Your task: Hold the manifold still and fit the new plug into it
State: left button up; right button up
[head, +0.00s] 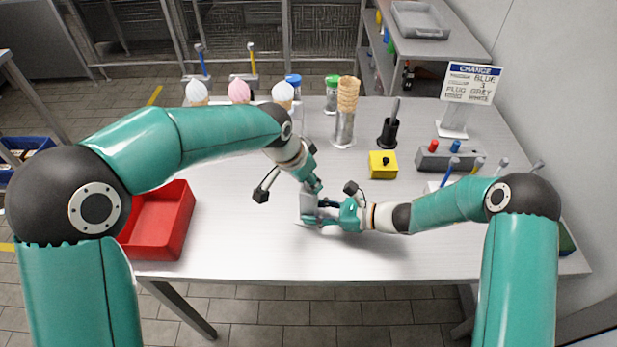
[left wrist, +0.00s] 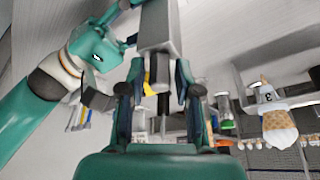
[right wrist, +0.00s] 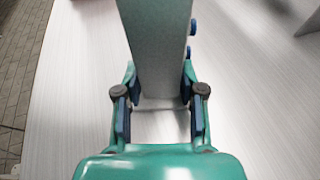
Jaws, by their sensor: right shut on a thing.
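The pale grey manifold (head: 306,206) stands near the middle of the table, partly hidden by my grippers. In the right wrist view it is a tall grey block (right wrist: 158,45) with two blue knobs on its right side. My right gripper (right wrist: 160,115) is shut on it, one finger on each side. My left gripper (head: 314,188) is just above it, pointing down.
A red tray (head: 160,215) is at left. At right are a yellow block (head: 383,164), a black holder (head: 387,133), a grey block with red and blue knobs (head: 450,158) and a sign (head: 471,84). Cones (head: 348,95) stand along the back. The front middle is clear.

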pick_arm(q)
jog(key=shift+o, duration=0.9)
jog(key=shift+r, duration=0.1)
jog(key=v, duration=1.1)
jog(key=shift+a+r, duration=0.15)
jog(key=shift+r, duration=0.15)
jog(key=shift+s, duration=0.15)
pick_arm(e)
jog(key=o, duration=1.5)
